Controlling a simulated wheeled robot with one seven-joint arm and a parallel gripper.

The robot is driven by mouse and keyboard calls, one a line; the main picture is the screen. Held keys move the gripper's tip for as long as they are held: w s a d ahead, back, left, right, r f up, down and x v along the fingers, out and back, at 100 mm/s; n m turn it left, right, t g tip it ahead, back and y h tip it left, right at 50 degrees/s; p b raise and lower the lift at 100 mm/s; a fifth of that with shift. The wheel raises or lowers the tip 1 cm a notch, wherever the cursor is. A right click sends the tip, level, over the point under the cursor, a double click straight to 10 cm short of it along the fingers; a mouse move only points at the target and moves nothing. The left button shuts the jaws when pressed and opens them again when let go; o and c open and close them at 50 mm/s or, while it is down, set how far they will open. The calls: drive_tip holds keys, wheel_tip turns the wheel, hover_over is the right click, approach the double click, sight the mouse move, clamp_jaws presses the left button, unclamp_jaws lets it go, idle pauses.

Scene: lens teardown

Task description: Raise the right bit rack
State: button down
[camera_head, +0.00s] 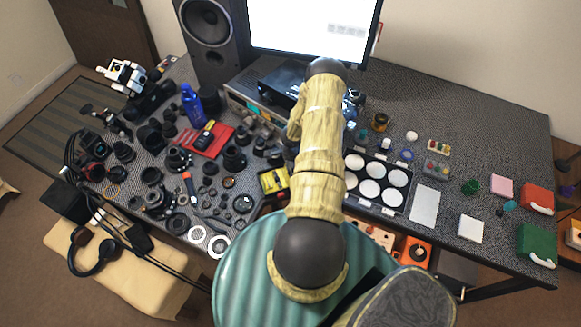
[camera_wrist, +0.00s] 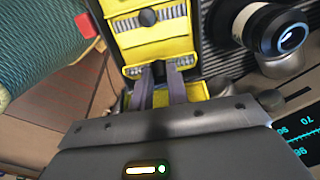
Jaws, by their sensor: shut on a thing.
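The yellow bit case (camera_head: 273,181) lies open on the desk, just left of my arm in the head view. In the wrist view, the yellow and black case (camera_wrist: 155,50) fills the upper middle, with a row of silver bits in its far part. My gripper (camera_wrist: 161,88) is at the near end of the case, with its two dark fingers on the yellow bit rack (camera_wrist: 188,62). It is shut on this rack; the fingers cover part of it. I cannot tell how far the rack is tilted. In the head view my arm hides the gripper.
A lens barrel (camera_wrist: 283,34) stands close right of the case in the wrist view. Several dark lens parts crowd the desk to the left. A black tray with white discs (camera_head: 352,181) lies right of my arm. A monitor (camera_head: 314,25) stands behind.

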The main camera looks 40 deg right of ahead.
drive_tip(key=shift+d, duration=0.1)
idle(0.3)
drive_tip(key=c, duration=1.4)
unclamp_jaws()
drive_tip(key=shift+o, duration=0.2)
wheel_tip(320, 180, up, 18)
drive_tip(key=b, duration=0.2)
drive_tip(key=shift+f+b, duration=0.25)
drive_tip(key=shift+b, duration=0.05)
